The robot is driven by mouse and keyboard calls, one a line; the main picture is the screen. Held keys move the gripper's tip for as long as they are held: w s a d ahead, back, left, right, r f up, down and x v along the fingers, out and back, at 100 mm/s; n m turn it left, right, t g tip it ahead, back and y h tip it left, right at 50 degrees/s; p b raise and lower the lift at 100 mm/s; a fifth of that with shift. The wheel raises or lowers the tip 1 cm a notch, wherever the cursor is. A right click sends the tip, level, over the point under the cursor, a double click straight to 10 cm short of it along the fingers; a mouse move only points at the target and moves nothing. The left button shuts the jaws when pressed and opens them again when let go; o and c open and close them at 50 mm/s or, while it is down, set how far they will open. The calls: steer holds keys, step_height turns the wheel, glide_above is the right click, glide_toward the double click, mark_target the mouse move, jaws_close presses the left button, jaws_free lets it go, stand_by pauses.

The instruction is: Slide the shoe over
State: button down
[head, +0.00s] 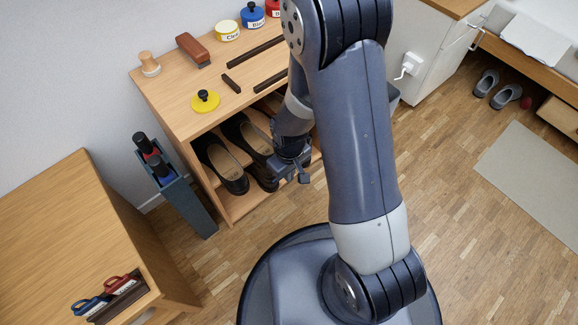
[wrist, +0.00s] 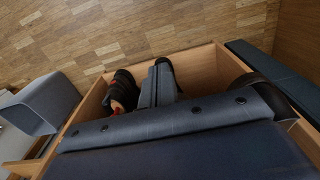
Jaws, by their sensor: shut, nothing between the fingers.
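Black shoes stand side by side in the open front of the wooden shoe cabinet (head: 186,150). The left shoe (head: 222,165) and the shoe beside it (head: 250,136) show their tan insoles. My gripper (head: 300,172) is at the cabinet front, just right of these shoes, and partly covers what is behind it. In the wrist view my shut, empty fingers (wrist: 160,78) point into the cabinet. A dark shoe with a reddish patch (wrist: 122,92) lies left of them, and another dark shoe (wrist: 254,86) lies to the right. I cannot tell whether the fingers touch a shoe.
Brushes, a yellow-lidded tin (head: 228,31) and a yellow knobbed disc (head: 205,100) stand on the cabinet top. A narrow dark holder (head: 185,190) is left of the cabinet. A wooden table (head: 75,230) is at lower left. Open floor (head: 440,200) lies to the right.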

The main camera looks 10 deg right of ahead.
steer(key=shift+w+a+f+b, duration=0.25)
steer(key=shift+w+a+f, duration=0.15)
steer(key=shift+w, duration=0.15)
steer(key=shift+w+a+f+b, duration=0.2)
steer(key=shift+w+a+f, duration=0.15)
steer(key=shift+w, duration=0.25)
steer(key=shift+w+a+f+b, duration=0.25)
steer(key=shift+w+a+f, duration=0.15)
steer(key=shift+w, duration=0.15)
steer(key=w+a, duration=0.2)
steer(key=w, duration=0.1)
steer(key=shift+a, duration=0.1)
